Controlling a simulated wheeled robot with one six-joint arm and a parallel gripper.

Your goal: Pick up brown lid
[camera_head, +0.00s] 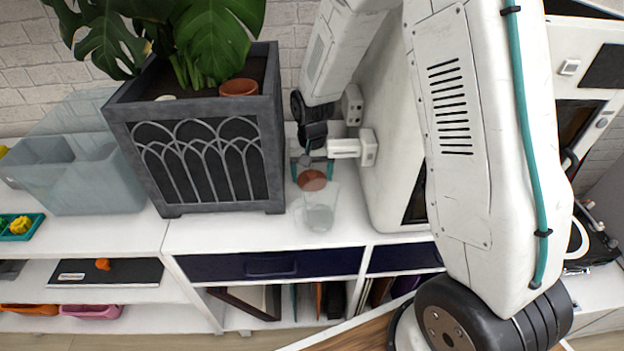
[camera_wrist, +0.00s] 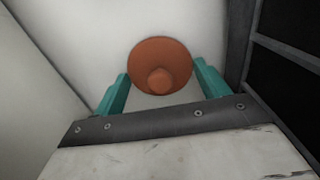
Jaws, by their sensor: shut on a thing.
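The brown lid (camera_head: 312,181) is round with a knob in its middle. It is between the teal fingers of my gripper (camera_head: 312,170), above or on the white shelf top beside the planter; I cannot tell whether it touches the surface. A clear glass jar (camera_head: 320,213) stands just in front of the lid.
A large grey planter (camera_head: 200,160) with a leafy plant and a small terracotta piece (camera_head: 238,88) stands close left of my gripper. A white machine (camera_head: 385,150) stands close on the right. A translucent bin (camera_head: 90,175) is farther left. The shelf front (camera_head: 240,238) is clear.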

